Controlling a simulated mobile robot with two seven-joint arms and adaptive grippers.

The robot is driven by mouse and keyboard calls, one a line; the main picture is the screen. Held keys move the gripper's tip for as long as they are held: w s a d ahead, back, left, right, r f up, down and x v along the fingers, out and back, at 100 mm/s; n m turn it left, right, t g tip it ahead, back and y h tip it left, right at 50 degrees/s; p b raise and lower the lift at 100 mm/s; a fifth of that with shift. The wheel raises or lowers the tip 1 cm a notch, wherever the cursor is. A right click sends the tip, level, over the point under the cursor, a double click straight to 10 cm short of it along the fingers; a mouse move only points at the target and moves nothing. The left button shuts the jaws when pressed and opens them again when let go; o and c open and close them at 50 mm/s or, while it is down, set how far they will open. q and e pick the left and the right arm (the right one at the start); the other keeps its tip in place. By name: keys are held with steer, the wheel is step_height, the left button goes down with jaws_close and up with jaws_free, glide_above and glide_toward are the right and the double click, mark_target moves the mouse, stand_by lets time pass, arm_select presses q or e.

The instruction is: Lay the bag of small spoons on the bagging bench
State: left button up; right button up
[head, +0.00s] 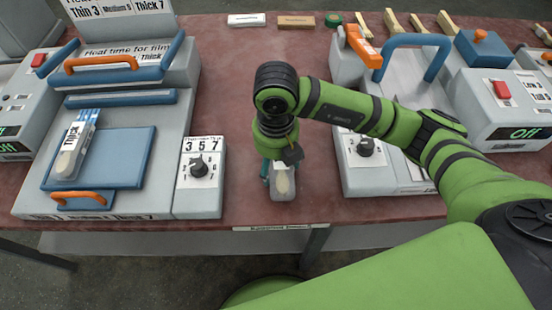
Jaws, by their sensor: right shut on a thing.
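My right gripper (271,168) reaches down from its green arm and is shut on a small clear bag (283,185) with a pale, spoon-like shape inside. The bag is at the front of the red-brown bench (240,120), between the two machines. The gripper and wrist hide its upper part, and I cannot tell if it touches the bench top. My left gripper is not in view.
The left machine (180,95) has orange handles and a dial box (200,175) marked 3 5 7. The right machine (385,178) has a dial and a blue handle (412,42). Wooden spoons (392,22) lie at the back. The bench between the machines is mostly clear.

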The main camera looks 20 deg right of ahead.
mark_target(276, 163)
steer(key=shift+f, duration=0.1)
steer(key=o, duration=1)
step_height(276, 163, up, 12)
steer(key=shift+r, duration=0.15)
